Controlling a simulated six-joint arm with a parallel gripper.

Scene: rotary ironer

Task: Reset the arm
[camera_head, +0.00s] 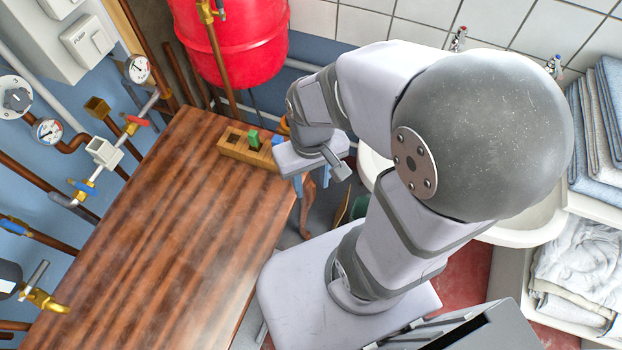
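My arm rises from a pale base at the lower middle, bends at a large grey rounded joint and reaches left. My gripper (335,163) is at its end, just past the right edge of the brown wooden table (165,235), pointing downward. Its fingers are small and partly hidden by the wrist, so I cannot tell whether they are open or shut. I cannot make out anything held. A wooden slotted block (236,150) sits near the table's far right corner, left of my gripper, with a green piece (253,138) and a blue piece (277,140) at it.
Copper pipes, gauges (138,69) and valves (136,121) line the left wall. A red tank (235,45) hangs behind the table. A white sink (530,222) and folded towels (600,120) stand at the right, with crumpled white cloth (580,260) below. Most of the tabletop is clear.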

